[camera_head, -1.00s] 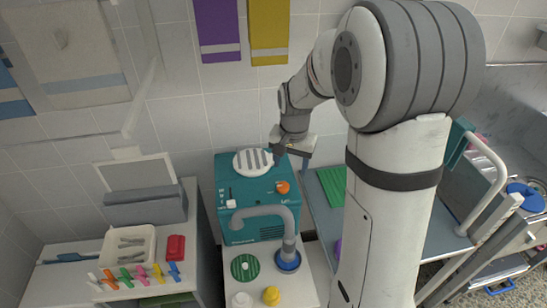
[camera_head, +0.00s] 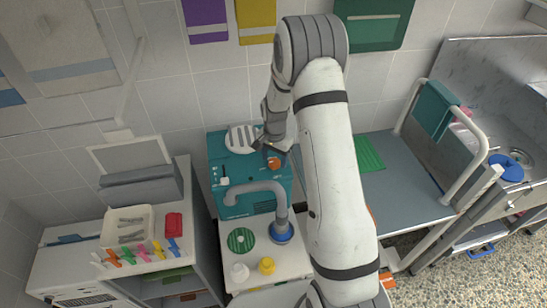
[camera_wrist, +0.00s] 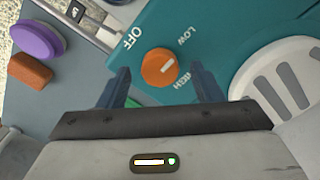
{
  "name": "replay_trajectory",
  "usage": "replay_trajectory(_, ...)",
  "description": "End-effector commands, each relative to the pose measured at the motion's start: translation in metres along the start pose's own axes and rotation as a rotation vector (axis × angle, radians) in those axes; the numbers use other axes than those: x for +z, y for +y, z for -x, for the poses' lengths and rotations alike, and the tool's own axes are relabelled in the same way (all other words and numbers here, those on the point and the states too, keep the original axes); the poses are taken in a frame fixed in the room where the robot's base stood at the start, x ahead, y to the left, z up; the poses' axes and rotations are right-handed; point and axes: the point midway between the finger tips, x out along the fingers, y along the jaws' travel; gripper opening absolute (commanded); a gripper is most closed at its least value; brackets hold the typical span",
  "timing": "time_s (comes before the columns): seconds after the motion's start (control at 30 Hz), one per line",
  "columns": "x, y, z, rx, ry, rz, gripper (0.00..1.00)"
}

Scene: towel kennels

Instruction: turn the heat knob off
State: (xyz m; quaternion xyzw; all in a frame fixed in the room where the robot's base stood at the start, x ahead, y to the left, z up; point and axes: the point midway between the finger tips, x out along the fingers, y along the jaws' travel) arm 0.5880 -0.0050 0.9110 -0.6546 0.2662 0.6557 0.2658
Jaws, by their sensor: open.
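The orange heat knob (camera_wrist: 159,68) is on the top of the teal dryer unit (camera_wrist: 225,30). In the wrist view it sits between my gripper's two spread fingers, with a gap on each side. In the head view the knob (camera_head: 274,164) shows just below my gripper (camera_head: 268,148). My gripper is open and holds nothing. How far the fingertips are above the panel is unclear.
A white slotted round vent (camera_wrist: 282,80) is beside the knob. A grey hose (camera_head: 255,187) arches in front of the unit. A purple oval object (camera_wrist: 38,40) and a brown block (camera_wrist: 30,70) lie on the grey table. A tray (camera_head: 128,228) with clips stands left.

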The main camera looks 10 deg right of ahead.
Motion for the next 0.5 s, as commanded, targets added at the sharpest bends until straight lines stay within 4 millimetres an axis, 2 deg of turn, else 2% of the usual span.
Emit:
replay_trajectory(0.13,0.0002,-0.0002,-0.0088,0.000,0.000,0.001,0.60)
replay_trajectory(0.4,0.0003,-0.0005,-0.0104,-0.001,0.001,0.002,0.60)
replay_trajectory(0.5,0.0004,-0.0005,-0.0103,-0.001,0.001,0.002,0.51)
